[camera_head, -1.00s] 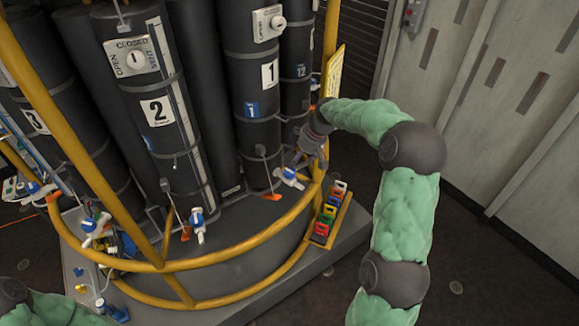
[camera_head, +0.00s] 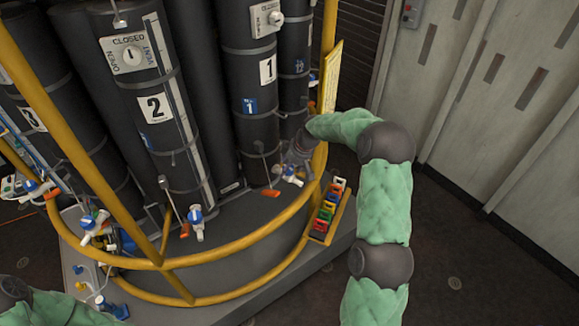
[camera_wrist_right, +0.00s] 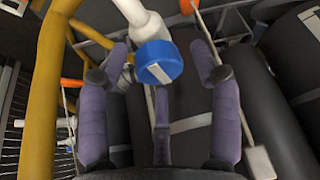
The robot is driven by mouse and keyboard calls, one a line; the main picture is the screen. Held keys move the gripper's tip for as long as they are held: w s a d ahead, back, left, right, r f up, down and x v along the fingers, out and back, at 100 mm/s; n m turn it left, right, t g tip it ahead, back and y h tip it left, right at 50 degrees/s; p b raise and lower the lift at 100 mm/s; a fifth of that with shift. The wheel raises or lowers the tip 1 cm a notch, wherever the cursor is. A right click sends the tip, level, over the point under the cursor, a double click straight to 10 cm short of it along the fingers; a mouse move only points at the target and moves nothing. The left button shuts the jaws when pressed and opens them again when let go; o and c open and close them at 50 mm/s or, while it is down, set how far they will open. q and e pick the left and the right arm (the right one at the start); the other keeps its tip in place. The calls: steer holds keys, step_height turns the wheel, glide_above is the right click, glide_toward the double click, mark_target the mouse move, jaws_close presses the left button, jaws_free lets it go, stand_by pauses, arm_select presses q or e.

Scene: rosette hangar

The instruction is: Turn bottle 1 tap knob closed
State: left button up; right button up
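Bottle 1 (camera_head: 240,75) is a tall dark cylinder with a white "1" label. Its tap (camera_head: 291,175), white and blue, is near its foot, partly covered by my right gripper (camera_head: 297,158). In the right wrist view, a blue tap knob (camera_wrist_right: 158,63) with a white stripe sits on a white pipe. My right gripper (camera_wrist_right: 157,72) is open, with its purple-grey fingers spread on both sides of and below the knob. I see no finger closed on the knob. Only part of my left arm shows at the lower left of the head view; its gripper is out of view.
A yellow rail (camera_head: 262,238) curves in front of the bottles. Bottle 2 (camera_head: 135,85), with its own tap (camera_head: 196,220), stands to the left. A rack of coloured clips (camera_head: 328,210) sits beside the rail. The floor at right is clear.

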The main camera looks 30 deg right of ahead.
steer(key=c, duration=0.8)
